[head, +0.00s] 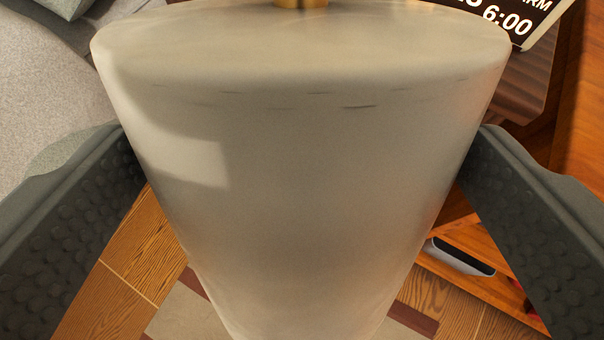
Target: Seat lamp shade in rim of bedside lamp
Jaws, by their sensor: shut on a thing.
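The lamp shade (300,190) is cream and tapered, and it fills the middle of the head view. Its broad, closed-looking end is at the top of the picture, and it narrows towards the bottom edge. My gripper (302,150) is shut on it, with one dark ribbed finger against each side. A small brass-coloured piece (300,4) shows at the top edge, over the broad end. I cannot tell whether it belongs to the shade or to the lamp. The bedside lamp and its rim cannot be made out; the shade hides much of the view.
A dark sign or clock face (508,16) reading 6:00 is at the upper right, by wooden furniture (582,130). Grey fabric (45,85) lies at the upper left. A wood floor (125,265) and a pale rug (190,318) show below.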

